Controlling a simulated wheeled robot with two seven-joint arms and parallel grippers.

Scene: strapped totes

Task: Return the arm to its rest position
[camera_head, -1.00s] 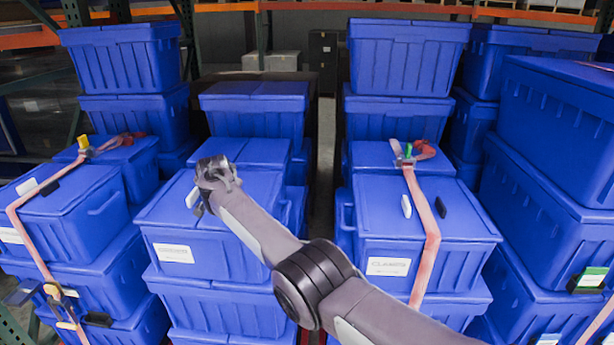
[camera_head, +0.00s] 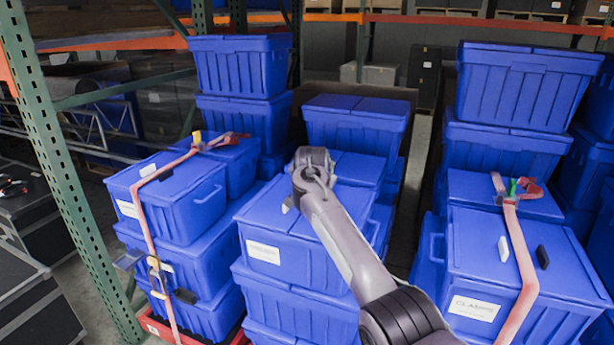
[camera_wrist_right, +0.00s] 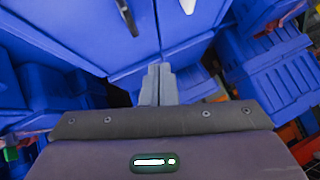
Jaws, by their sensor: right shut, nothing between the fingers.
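My right arm (camera_head: 345,230) comes in from the lower right in the head view. Its wrist end is over the middle stack of blue totes (camera_head: 265,225), and the fingers are mostly hidden behind the wrist there. In the right wrist view, my right gripper (camera_wrist_right: 157,70) is shut with its fingers together and nothing between them. Blue tote lids lie beyond the fingertips; I cannot tell how far away they are. My left gripper is not in view.
Strapped totes stand at left (camera_head: 180,195) and right (camera_head: 490,255), with pinkish straps (camera_head: 148,225) over them. A green rack post (camera_head: 62,150) and dark cases (camera_head: 35,245) are at far left. A narrow gap (camera_head: 420,180) separates the middle and right stacks.

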